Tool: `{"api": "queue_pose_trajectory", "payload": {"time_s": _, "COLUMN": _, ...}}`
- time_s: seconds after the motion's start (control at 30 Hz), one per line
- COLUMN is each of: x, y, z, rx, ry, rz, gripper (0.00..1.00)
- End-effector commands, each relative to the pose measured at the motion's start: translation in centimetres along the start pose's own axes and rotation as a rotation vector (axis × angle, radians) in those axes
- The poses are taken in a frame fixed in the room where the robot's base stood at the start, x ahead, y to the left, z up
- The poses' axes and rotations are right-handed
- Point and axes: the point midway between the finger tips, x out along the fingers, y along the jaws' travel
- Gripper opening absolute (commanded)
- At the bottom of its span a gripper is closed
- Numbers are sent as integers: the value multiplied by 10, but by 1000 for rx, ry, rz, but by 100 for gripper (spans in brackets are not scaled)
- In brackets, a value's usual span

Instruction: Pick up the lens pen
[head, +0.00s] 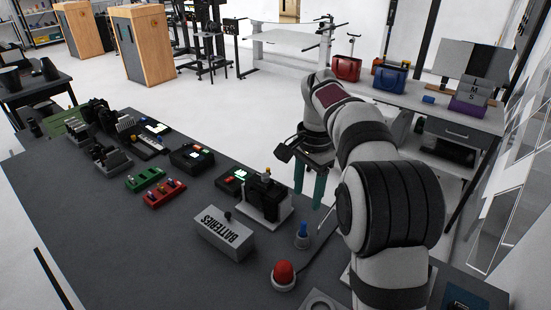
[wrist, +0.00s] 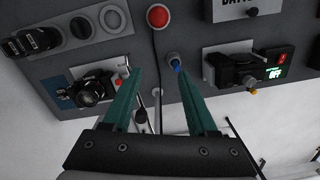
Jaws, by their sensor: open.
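A slim blue-topped piece (head: 302,229) stands upright in a small round grey base near the table's right edge. It may be the lens pen, but I cannot tell for sure. It also shows in the wrist view (wrist: 175,65), near the tip of the right finger. My gripper (head: 308,200) has two green fingers pointing down, and in the head view it appears above and beyond the blue piece. In the wrist view my gripper (wrist: 160,70) is open, with nothing held between the fingers.
A red dome button (head: 284,272) and a grey BATTERIES box (head: 225,233) are nearby. A black device (head: 265,193) stands behind. The wrist view shows a camera (wrist: 92,90) at left. A thin dark rod or cable runs near the table edge. Bare table (head: 120,220) lies at left.

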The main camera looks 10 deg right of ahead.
Motion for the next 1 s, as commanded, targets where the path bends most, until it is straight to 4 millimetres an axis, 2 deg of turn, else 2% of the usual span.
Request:
{"api": "queue_pose_trajectory", "payload": {"time_s": 0.03, "x": 15, "y": -17, "z": -20, "rx": 53, "ry": 7, "rz": 6, "gripper": 58}}
{"api": "queue_pose_trajectory", "payload": {"time_s": 0.1, "x": 30, "y": -32, "z": -40, "rx": 119, "ry": 20, "rz": 9, "gripper": 58}}
{"api": "queue_pose_trajectory", "payload": {"time_s": 0.23, "x": 47, "y": -44, "z": -58, "rx": 180, "ry": 34, "rz": 9, "gripper": 58}}
{"api": "queue_pose_trajectory", "payload": {"time_s": 0.33, "x": 67, "y": -44, "z": -60, "rx": 185, "ry": 33, "rz": 12, "gripper": 58}}
{"api": "queue_pose_trajectory", "payload": {"time_s": 0.5, "x": 117, "y": -44, "z": -61, "rx": 184, "ry": 33, "rz": 12, "gripper": 58}}
{"api": "queue_pose_trajectory", "payload": {"time_s": 0.6, "x": 138, "y": -44, "z": -61, "rx": 183, "ry": 34, "rz": 10, "gripper": 58}}
{"api": "queue_pose_trajectory", "payload": {"time_s": 0.73, "x": 154, "y": -45, "z": -61, "rx": 182, "ry": 34, "rz": 9, "gripper": 58}}
{"api": "queue_pose_trajectory", "payload": {"time_s": 0.9, "x": 188, "y": -52, "z": -59, "rx": 181, "ry": 34, "rz": 9, "gripper": 58}}
{"api": "queue_pose_trajectory", "payload": {"time_s": 1.0, "x": 200, "y": -51, "z": -60, "rx": 182, "ry": 36, "rz": 7, "gripper": 58}}
